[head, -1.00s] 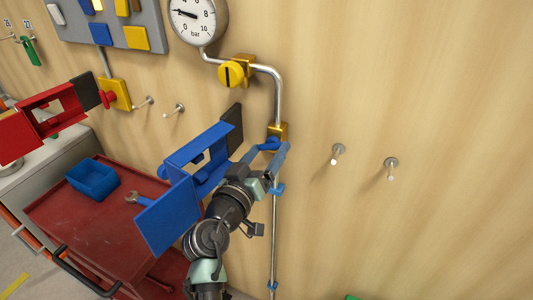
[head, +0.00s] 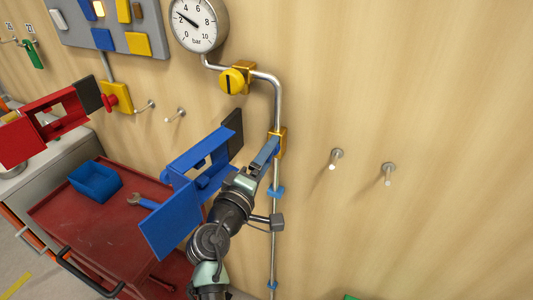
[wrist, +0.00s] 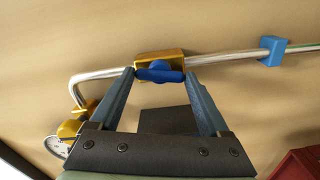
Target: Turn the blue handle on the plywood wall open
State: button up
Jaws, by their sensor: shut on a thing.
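The blue handle (wrist: 160,76) sits on a brass valve body (wrist: 148,61) on the metal pipe in the wrist view. It looks short and lies roughly along the pipe. My gripper (wrist: 158,74) is shut on it, one fingertip at each end. In the head view my gripper (head: 271,148) is at the brass valve (head: 282,142) on the vertical pipe, and its fingers hide the handle there. The plywood wall (head: 430,90) is behind the pipe.
A gauge (head: 199,25) and a yellow knob (head: 231,81) are above the valve. A blue frame (head: 190,170) with a dark end stands close left of my gripper. Two pegs (head: 336,155) (head: 388,173) are on the right; the wall beyond is bare. A red cart (head: 95,225) is lower left.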

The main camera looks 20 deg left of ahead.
jog(key=shift+n+p, duration=0.4)
jog(key=shift+n, duration=0.9)
jog(key=o, duration=1.2)
jog(key=shift+s, duration=0.1)
jog(key=s, duration=0.4)
jog(key=s+b, duration=0.1)
jog(key=s, duration=0.3)
jog(key=s+b, duration=0.1)
jog(key=s, duration=0.4)
jog(key=shift+a, duration=0.25)
jog(key=shift+w, duration=0.15)
